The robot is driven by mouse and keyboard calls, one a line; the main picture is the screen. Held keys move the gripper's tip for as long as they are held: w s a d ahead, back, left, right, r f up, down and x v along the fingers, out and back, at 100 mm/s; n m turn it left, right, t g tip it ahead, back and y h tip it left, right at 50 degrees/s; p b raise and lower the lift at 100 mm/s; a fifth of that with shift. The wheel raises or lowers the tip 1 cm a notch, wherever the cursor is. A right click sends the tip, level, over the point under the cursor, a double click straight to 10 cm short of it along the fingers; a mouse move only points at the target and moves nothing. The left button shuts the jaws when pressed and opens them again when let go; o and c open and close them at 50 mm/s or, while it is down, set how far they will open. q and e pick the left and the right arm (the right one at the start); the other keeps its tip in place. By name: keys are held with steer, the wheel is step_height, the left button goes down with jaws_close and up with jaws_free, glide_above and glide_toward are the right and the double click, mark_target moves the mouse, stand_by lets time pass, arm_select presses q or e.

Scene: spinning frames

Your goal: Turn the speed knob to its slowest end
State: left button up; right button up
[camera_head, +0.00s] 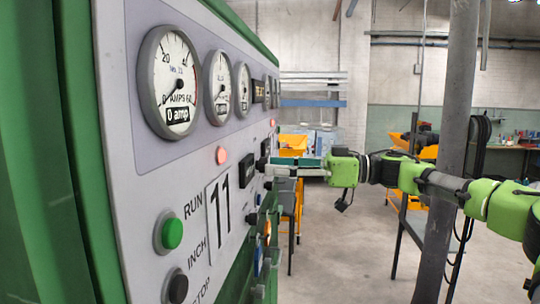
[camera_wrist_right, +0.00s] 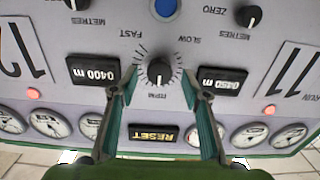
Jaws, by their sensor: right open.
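The speed knob (camera_wrist_right: 159,71) is a small black knob with a pale pointer line, in the middle of the right wrist view, which sees the panel upside down. The line seems to point down in the picture, toward the RPM lettering. A ring of tick marks surrounds it, with FAST to its left and SLOW to its right. My right gripper (camera_wrist_right: 160,84) is open, its teal fingertips on either side of the knob with gaps; contact does not show. In the head view my right gripper (camera_head: 292,170) reaches the panel from the right. My left gripper is not in view.
The grey panel (camera_head: 150,215) carries round gauges (camera_head: 168,82), a green RUN button (camera_head: 172,234) and a black INCH button (camera_head: 178,288). Digital displays (camera_wrist_right: 94,70) and (camera_wrist_right: 220,80) flank the knob. A grey post (camera_head: 457,100) stands by my right arm.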

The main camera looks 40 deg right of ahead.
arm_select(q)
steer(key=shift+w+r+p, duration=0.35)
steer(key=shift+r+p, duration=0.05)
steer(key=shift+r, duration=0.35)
arm_select(e)
steer(key=shift+x, duration=1.05)
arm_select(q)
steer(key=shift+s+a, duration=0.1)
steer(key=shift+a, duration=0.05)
arm_select(e)
steer(key=c, duration=1.1)
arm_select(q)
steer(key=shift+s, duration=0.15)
